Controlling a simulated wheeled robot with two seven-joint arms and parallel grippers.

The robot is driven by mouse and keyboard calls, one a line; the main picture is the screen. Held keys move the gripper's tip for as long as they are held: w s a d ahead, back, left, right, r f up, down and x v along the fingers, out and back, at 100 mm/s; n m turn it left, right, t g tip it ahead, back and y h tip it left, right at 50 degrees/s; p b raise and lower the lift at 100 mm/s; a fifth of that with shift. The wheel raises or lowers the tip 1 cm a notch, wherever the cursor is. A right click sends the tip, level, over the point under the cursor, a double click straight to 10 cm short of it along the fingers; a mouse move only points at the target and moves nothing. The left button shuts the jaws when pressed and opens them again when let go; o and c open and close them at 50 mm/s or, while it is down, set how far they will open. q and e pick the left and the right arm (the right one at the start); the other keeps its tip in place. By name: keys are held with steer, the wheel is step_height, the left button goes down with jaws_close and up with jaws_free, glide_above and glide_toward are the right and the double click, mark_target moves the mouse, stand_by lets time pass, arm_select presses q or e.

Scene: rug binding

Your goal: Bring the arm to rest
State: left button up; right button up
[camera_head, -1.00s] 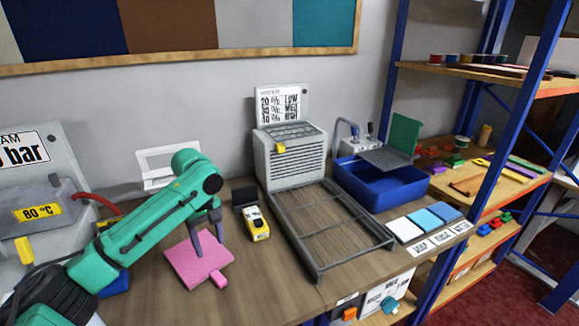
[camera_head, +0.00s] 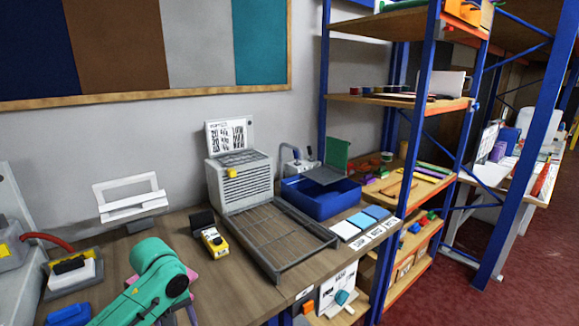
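My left arm, teal green, comes in at the bottom left of the head view. Its gripper (camera_head: 182,317) is cut off by the bottom edge, with only a dark grey part showing, so its opening cannot be told. A bit of the pink piece (camera_head: 192,275) shows beside the arm's wrist, on the wooden table (camera_head: 240,296); the rest is hidden by the arm. My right gripper is out of view.
A grey heater-like unit (camera_head: 240,181) with a wire rack (camera_head: 278,240) stands mid-table. Right of it are a blue tub (camera_head: 316,203) and white and blue pads (camera_head: 346,230). A yellow tool (camera_head: 214,241) lies near the arm. A blue shelf rack (camera_head: 421,130) stands right, with red floor beyond.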

arm_select(q)
steer(key=s+d+f+m+t+h, duration=0.2)
steer(key=s+d+f+m, duration=0.5)
steer(key=s+d, duration=0.15)
steer(key=s+a+f+m+t+y, duration=0.1)
steer(key=s+a+f+m+y, duration=0.1)
steer(key=s+a, duration=0.65)
steer(key=s+d+f+g, duration=0.1)
steer(key=s+f, duration=0.1)
steer(key=f, duration=0.9)
steer(key=s+d+f, duration=0.1)
steer(key=s+f, duration=0.1)
steer(key=f, duration=0.9)
steer(key=s+a+f+g, duration=0.1)
steer(key=s+a+f, duration=0.2)
steer(key=s+f, duration=1.2)
steer(key=shift+s+a+m+g, duration=0.2)
steer(key=shift+s+m+g, duration=0.1)
steer(key=shift+s, duration=0.65)
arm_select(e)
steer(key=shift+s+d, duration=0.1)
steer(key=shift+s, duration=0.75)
arm_select(q)
steer(key=shift+f, duration=0.1)
